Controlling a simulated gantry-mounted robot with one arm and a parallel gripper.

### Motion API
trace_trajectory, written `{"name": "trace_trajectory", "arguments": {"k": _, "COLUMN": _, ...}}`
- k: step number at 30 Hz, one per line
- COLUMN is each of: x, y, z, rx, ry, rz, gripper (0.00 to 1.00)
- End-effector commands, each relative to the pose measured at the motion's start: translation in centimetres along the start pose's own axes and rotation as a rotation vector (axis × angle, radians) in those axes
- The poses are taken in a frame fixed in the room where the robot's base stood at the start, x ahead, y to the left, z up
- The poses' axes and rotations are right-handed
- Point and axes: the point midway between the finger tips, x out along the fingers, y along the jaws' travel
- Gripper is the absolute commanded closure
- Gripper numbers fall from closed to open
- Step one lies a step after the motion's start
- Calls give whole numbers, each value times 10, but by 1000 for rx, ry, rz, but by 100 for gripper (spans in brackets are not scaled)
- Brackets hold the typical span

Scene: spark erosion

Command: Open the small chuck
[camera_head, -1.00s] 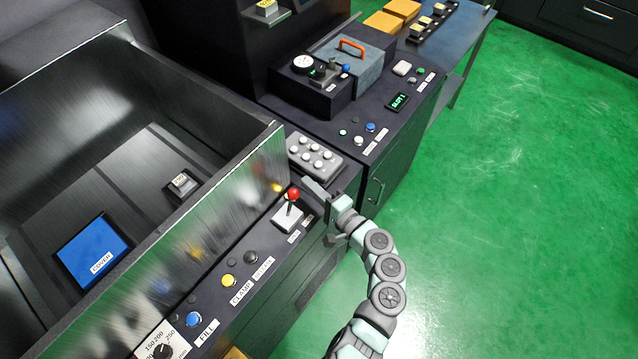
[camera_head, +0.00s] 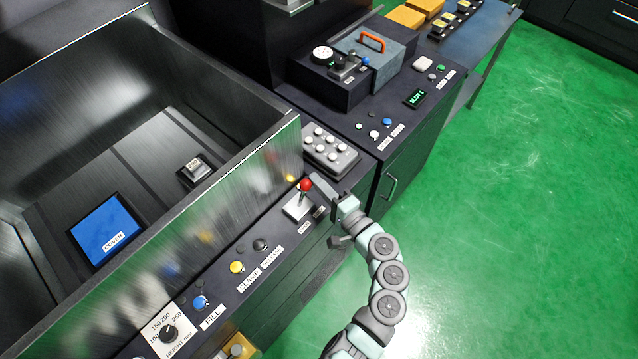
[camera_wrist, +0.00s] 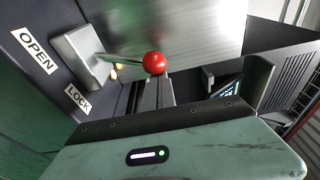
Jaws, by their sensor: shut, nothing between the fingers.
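A lever with a red ball knob (camera_head: 306,185) rises from a pale metal plate (camera_head: 297,208) on the front panel. In the wrist view the red ball (camera_wrist: 154,63) sits on a thin rod leaning out from its plate (camera_wrist: 84,56). An OPEN label (camera_wrist: 34,50) and a LOCK label (camera_wrist: 76,97) are beside that plate. My gripper (camera_head: 319,186) is shut and empty, its fingertips right beside the ball. In the wrist view the fingers (camera_wrist: 155,92) end at the ball; I cannot tell if they touch it. I cannot identify the small chuck for certain.
A grey button box (camera_head: 330,150) is just behind the lever. A metal tank wall (camera_head: 200,220) runs along the left. Yellow (camera_head: 237,267) and blue (camera_head: 200,303) buttons are nearer on the panel. Green floor (camera_head: 510,230) is open at right.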

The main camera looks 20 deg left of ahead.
Motion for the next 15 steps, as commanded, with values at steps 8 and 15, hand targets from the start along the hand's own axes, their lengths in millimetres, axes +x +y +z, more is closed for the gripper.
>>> {"name": "trace_trajectory", "arguments": {"k": 8, "x": -1, "y": 1, "z": 4, "rx": -41, "ry": -1, "rz": -9, "gripper": 100}}
{"name": "trace_trajectory", "arguments": {"k": 15, "x": -3, "y": 1, "z": 13, "rx": -152, "ry": -1, "rz": -30, "gripper": 100}}
